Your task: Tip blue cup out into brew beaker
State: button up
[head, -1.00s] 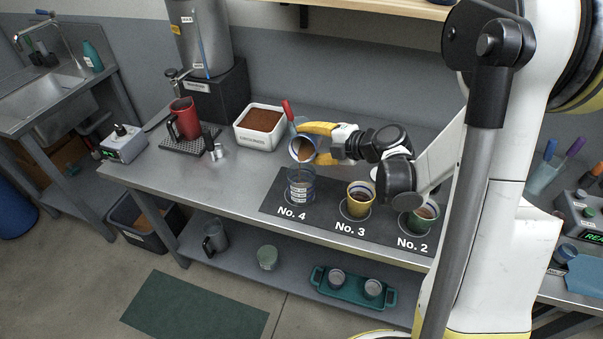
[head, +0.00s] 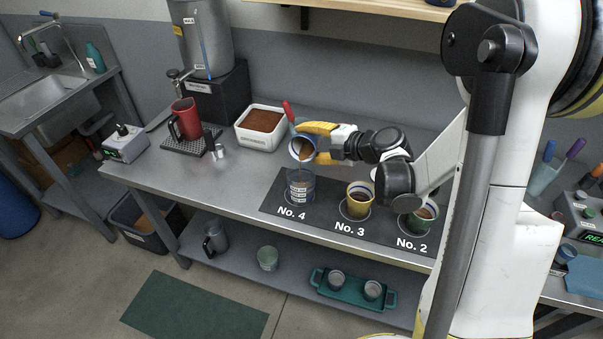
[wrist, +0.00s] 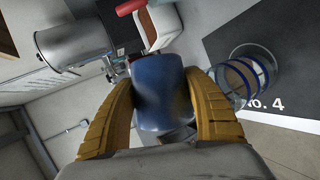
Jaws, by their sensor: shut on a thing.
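The blue cup (head: 302,149) is tilted in the head view, its mouth facing down toward the front, with brown contents showing inside. My gripper (head: 322,143) is shut around it, and in the wrist view its two yellow fingers (wrist: 164,112) press on both sides of the blue cup (wrist: 160,90). The clear brew beaker (head: 300,188) stands upright on the spot marked No. 4, just below the cup. In the wrist view the beaker (wrist: 244,80) shows to the right of the cup. I cannot see any stream between cup and beaker.
A yellow cup (head: 359,197) stands at No. 3 and a green cup (head: 421,213) at No. 2, both with dark contents. A white bin of brown grounds (head: 260,127) stands behind left, with a red handle (head: 288,111) beside it.

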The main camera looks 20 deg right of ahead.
jog(key=shift+r, duration=0.1)
dwell(0.6)
jog(key=shift+a+f+n+t+b, duration=0.1)
jog(key=shift+f+n+t+b, duration=0.1)
jog(key=shift+n+t+b, duration=0.35)
dwell(0.5)
